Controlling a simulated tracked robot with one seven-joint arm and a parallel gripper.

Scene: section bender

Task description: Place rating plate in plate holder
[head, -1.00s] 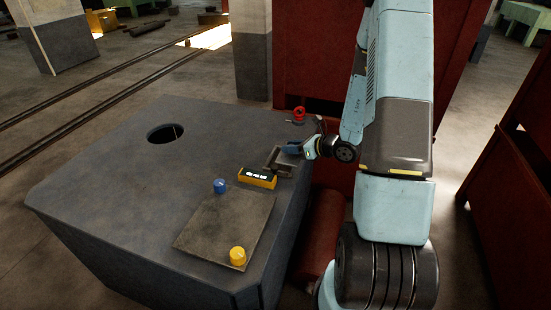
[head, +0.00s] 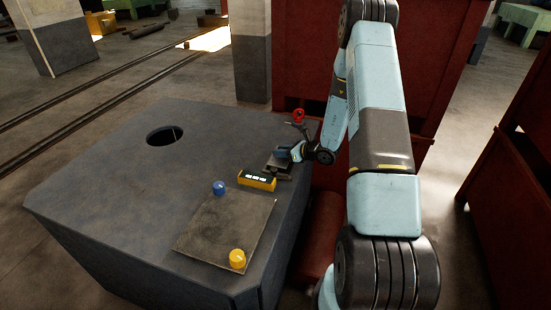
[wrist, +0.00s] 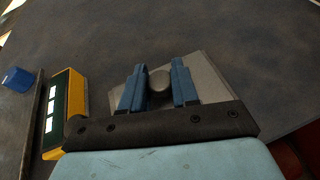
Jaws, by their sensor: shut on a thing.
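The rating plate is a flat grey plate (wrist: 210,85) with a round knob (wrist: 159,80) standing up from it. My gripper (wrist: 160,69) has its two blue fingers shut on the knob from both sides. In the head view my gripper (head: 282,154) is low over the right side of the grey bench, with the plate (head: 277,167) under it. The plate lies nearly flat, turned a little in the wrist view. I cannot tell whether it touches the surface below. The plate holder does not show clearly; the plate, gripper and arm cover that area.
A yellow block with a dark display (head: 257,180) stands close to the plate's near left. A red knob (head: 299,116) is behind. The bench top (head: 110,185) at left is clear, with a round hole.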

